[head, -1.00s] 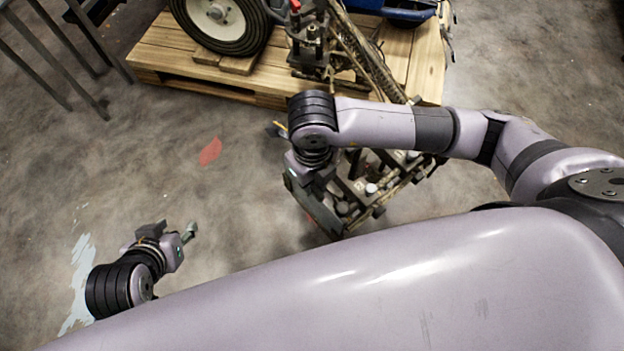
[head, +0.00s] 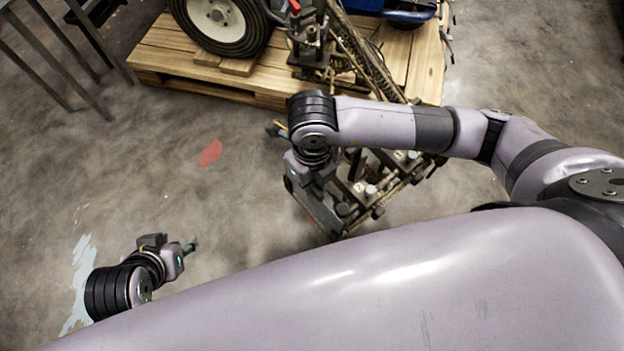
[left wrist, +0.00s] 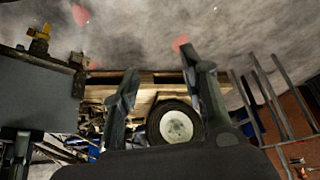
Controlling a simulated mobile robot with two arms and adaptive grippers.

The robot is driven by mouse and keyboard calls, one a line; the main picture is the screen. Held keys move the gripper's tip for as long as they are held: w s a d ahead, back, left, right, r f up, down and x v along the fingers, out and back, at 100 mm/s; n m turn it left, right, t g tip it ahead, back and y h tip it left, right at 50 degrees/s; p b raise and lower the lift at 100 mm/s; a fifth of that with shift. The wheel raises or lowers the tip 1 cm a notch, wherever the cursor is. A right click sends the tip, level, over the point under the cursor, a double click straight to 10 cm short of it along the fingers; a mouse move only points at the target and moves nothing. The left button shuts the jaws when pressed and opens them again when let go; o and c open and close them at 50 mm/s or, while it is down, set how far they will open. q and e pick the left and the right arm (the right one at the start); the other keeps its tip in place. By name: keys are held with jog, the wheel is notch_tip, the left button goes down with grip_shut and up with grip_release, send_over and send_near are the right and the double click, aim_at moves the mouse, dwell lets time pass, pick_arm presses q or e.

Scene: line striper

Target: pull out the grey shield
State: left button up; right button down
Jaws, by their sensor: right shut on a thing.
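The grey shield (head: 318,210) shows in the head view as a narrow dark grey plate, seen nearly edge-on, at the left side of the striper's front frame (head: 375,190). My right gripper (head: 300,180) is at the shield's upper end and shut on it; its fingertips are mostly hidden by my wrist. In the left wrist view the shield appears as a broad flat grey panel (left wrist: 38,92) at the left. My left gripper (head: 172,244) is open and empty over the floor, left of the shield; its two spread fingers also show in the left wrist view (left wrist: 165,85).
A wooden pallet (head: 190,68) with a wheel (head: 220,20) and machine parts stands at the back. A grey metal rack (head: 50,50) is at the upper left. The concrete floor between the rack and my left gripper is clear, with a red paint patch (head: 210,152).

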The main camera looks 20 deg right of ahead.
pick_arm(q)
jog(key=shift+s+a+g+p, duration=0.7)
jog(key=shift+s+g, duration=0.4)
jog(key=shift+s, duration=0.95)
pick_arm(e)
jog(key=shift+r, duration=1.05)
jog(key=shift+r+p, duration=1.05)
jog(key=shift+r, duration=0.4)
jog(key=shift+r+p, duration=0.8)
jog(key=shift+r, duration=0.15)
jog(key=shift+r+p, duration=0.5)
jog(key=shift+r, duration=0.2)
pick_arm(q)
notch_tip(320, 180, down, 14)
jog(key=g, duration=0.1)
jog(key=shift+w+d+y+p, duration=0.3)
jog(key=shift+w+p, duration=0.1)
pick_arm(e)
jog(key=shift+r, duration=0.5)
